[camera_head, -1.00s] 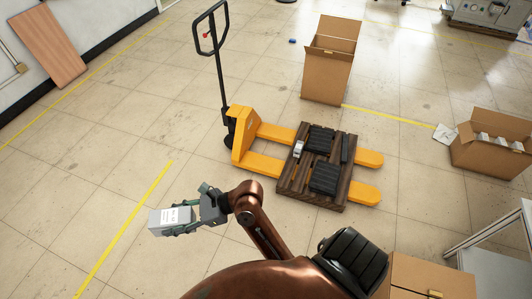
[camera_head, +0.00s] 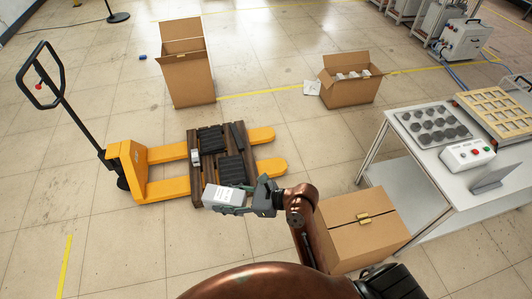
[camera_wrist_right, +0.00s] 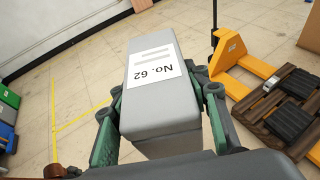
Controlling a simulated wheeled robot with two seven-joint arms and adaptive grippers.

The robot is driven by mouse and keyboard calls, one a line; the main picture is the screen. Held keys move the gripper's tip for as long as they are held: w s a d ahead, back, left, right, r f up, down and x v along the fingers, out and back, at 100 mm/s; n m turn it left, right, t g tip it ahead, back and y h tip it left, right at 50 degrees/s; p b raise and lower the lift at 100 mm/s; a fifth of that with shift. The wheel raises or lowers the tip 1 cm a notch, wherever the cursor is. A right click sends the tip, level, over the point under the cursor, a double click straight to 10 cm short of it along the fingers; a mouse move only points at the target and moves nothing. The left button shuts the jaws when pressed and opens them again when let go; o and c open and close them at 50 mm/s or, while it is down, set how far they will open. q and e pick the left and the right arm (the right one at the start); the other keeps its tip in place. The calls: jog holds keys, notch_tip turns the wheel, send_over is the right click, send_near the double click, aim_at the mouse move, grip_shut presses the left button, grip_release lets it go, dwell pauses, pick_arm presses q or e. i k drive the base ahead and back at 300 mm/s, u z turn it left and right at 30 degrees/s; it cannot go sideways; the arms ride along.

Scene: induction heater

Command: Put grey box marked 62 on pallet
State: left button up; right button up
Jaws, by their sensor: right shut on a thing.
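The grey box (camera_head: 222,197) has a white label, which reads No. 62 in the right wrist view (camera_wrist_right: 150,85). My right gripper (camera_head: 240,194) is shut on it, with green fingers on both sides. The dark wooden pallet (camera_head: 208,173) lies on the forks of the yellow pallet jack (camera_head: 130,165). In the head view the held box overlaps the pallet's near edge. In the right wrist view the pallet (camera_wrist_right: 262,108) is to the right, apart from the box. My left gripper is not in view.
The pallet bears black ribbed pieces (camera_head: 231,168) and a small grey box (camera_head: 195,158). A tall open carton (camera_head: 190,80) stands behind it. A closed carton (camera_head: 360,240) and a table (camera_head: 400,125) are at right. Floor at left front is clear.

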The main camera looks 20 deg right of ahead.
aim_at(201, 171)
jog(key=z, duration=0.7)
jog(key=i, duration=2.65)
jog(key=u, duration=1.5)
